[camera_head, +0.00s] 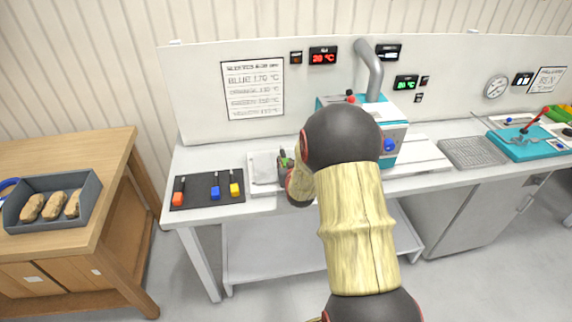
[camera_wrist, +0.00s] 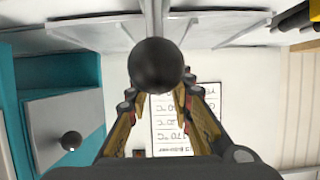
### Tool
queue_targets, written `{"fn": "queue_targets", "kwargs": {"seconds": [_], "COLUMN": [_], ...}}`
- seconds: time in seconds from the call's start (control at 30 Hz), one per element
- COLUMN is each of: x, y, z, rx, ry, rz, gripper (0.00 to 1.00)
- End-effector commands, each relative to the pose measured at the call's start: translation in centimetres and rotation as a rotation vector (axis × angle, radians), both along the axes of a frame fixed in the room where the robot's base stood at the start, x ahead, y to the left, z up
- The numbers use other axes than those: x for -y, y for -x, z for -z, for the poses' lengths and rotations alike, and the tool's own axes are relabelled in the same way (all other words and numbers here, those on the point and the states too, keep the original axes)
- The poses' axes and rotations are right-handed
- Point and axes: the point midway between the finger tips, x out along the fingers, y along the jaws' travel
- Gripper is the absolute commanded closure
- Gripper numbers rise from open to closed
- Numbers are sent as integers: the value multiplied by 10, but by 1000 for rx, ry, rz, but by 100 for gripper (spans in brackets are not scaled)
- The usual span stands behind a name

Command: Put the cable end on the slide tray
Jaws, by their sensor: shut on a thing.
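My gripper (camera_wrist: 158,95) is shut on a round black ball (camera_wrist: 157,66), which sits between its fingertips in the wrist view. A pale rod or seam lies behind the ball, and I cannot tell whether it joins it. In the head view my gripper (camera_head: 284,160) is partly hidden by my arm, over the bench left of the teal and white machine (camera_head: 393,140). A pale flat plate (camera_head: 264,168) lies beside the gripper; I cannot tell whether it is the slide tray. I cannot make out a cable end in either view.
A black mat (camera_head: 203,198) with red, blue and yellow handled items lies on the bench's left. A grey pipe (camera_head: 372,72) rises behind the machine. A metal grid (camera_head: 470,153) and a teal device (camera_head: 527,147) stand right. A wooden table (camera_head: 120,150) holds a grey bin (camera_head: 88,205).

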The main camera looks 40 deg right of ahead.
Motion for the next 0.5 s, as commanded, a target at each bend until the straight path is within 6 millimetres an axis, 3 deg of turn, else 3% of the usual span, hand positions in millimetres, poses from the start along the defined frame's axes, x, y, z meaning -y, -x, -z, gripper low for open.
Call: {"fn": "queue_targets", "kwargs": {"seconds": [0.5], "x": [0], "y": [0], "z": [4], "rx": [1], "ry": [1], "rz": [0], "gripper": [100]}}
